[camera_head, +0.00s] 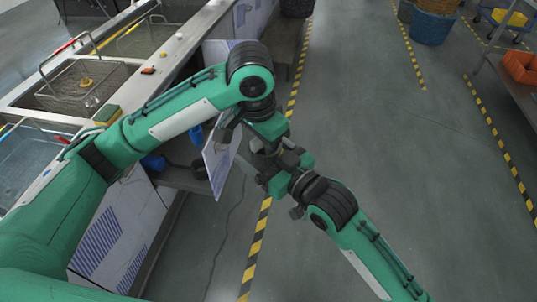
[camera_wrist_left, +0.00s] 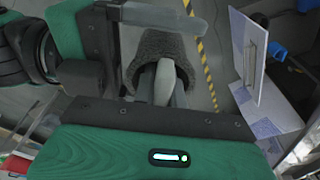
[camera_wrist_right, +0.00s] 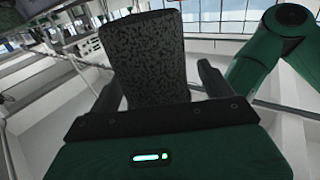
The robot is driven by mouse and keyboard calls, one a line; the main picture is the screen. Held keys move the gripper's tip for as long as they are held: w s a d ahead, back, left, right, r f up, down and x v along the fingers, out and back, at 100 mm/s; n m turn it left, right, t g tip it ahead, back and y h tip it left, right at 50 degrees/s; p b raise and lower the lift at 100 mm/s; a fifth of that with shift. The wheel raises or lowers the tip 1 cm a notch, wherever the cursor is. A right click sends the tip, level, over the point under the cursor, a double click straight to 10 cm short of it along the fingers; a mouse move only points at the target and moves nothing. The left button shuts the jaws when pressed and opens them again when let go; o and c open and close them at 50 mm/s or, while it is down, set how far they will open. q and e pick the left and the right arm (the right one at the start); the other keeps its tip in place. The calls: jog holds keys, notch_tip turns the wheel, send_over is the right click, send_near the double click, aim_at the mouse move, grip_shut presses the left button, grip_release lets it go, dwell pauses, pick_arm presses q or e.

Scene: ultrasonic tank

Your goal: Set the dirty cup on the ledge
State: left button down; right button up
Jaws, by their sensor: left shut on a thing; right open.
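The cup is dark grey and speckled all over. In the left wrist view the cup (camera_wrist_left: 150,47) shows its rounded rim, with a pale grey shape in front of its hollow. In the right wrist view the cup (camera_wrist_right: 155,60) stands between my right gripper's spread fingers. My left gripper (camera_head: 262,145) is shut on the cup, in the air beside the tank bench. My right gripper (camera_head: 283,163) is open, close around the cup from the other side. In the head view the grippers mostly hide the cup. The pale ledge (camera_head: 183,48) runs along the bench front.
The bench holds a wire basket (camera_head: 85,82) in a tank and a yellow-green sponge (camera_head: 107,115) on its edge. An open panel (camera_head: 220,160) stands out close to the grippers' left. An orange bin (camera_head: 520,68) sits far right.

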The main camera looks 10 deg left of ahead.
jog(key=c, duration=1.1)
pick_arm(q)
jog(key=c, duration=1.4)
grip_release()
pick_arm(e)
jog(key=shift+s, duration=0.1)
pick_arm(q)
jog(key=shift+o, duration=0.2)
